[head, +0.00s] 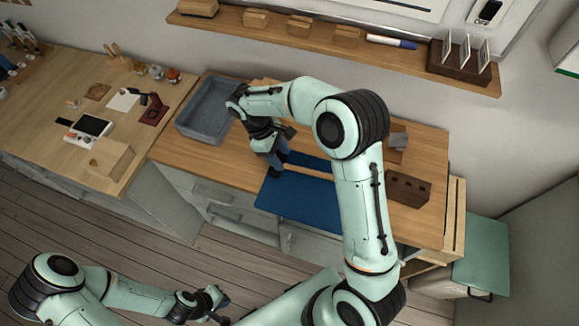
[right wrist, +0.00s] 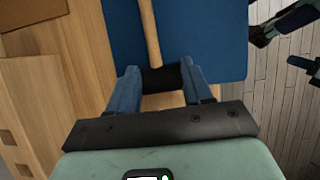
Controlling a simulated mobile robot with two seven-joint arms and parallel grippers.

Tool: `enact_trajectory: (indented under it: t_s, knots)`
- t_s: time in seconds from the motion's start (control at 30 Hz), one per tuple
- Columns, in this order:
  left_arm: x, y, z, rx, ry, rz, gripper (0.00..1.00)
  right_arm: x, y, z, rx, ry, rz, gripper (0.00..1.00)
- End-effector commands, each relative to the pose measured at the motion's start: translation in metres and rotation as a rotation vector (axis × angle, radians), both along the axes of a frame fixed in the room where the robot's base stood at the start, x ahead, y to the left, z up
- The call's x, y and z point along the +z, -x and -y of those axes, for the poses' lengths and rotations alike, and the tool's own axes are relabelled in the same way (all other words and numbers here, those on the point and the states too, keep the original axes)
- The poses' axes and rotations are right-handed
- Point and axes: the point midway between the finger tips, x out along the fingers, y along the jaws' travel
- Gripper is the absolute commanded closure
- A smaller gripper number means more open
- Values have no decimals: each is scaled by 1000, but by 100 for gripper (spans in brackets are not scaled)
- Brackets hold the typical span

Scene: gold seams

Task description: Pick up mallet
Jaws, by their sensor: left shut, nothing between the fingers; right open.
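The mallet's pale wooden handle (right wrist: 150,35) crosses a blue mat (right wrist: 215,40) in the right wrist view, and its dark head (right wrist: 161,79) lies between the fingers of my right gripper (right wrist: 160,88). These fingers are open, one on each side of the head; I cannot tell whether they touch it. In the head view my right gripper (head: 276,168) points down at the mat's left end (head: 297,198), and the handle (head: 308,170) shows as a pale strip; the mallet's head is hidden there. My left gripper (head: 213,302) is shut and empty, low in front of the bench.
A grey tray (head: 190,135) stands at the bench's back left. A brown block with holes (head: 408,187) and a grey piece (head: 398,141) are to the right. A wall shelf (head: 390,57) runs behind. A green-lidded bin (head: 482,250) stands right of the bench.

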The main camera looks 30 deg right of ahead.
Motion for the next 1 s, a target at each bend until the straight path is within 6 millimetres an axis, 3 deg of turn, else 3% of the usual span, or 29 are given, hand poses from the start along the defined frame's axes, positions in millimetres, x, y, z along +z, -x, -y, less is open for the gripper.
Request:
enact_trajectory:
  t_s: [0.27,0.5,0.8,0.83,0.97,1.0]
  knots:
    - [-1,1,0,0,0,0,100,-19,6,10,-2,1,0,50]
    - [-3,2,0,-1,0,-2,100,-50,16,23,0,0,0,50]
    - [-3,2,0,-1,0,-2,100,-55,17,24,0,0,4,50]
    - [-3,2,0,0,0,-2,100,-55,17,24,-1,-1,3,53]
    - [-3,2,0,-1,0,-2,100,-55,17,24,0,0,4,96]
    - [-3,2,0,-1,0,-2,100,-55,17,24,0,0,4,100]
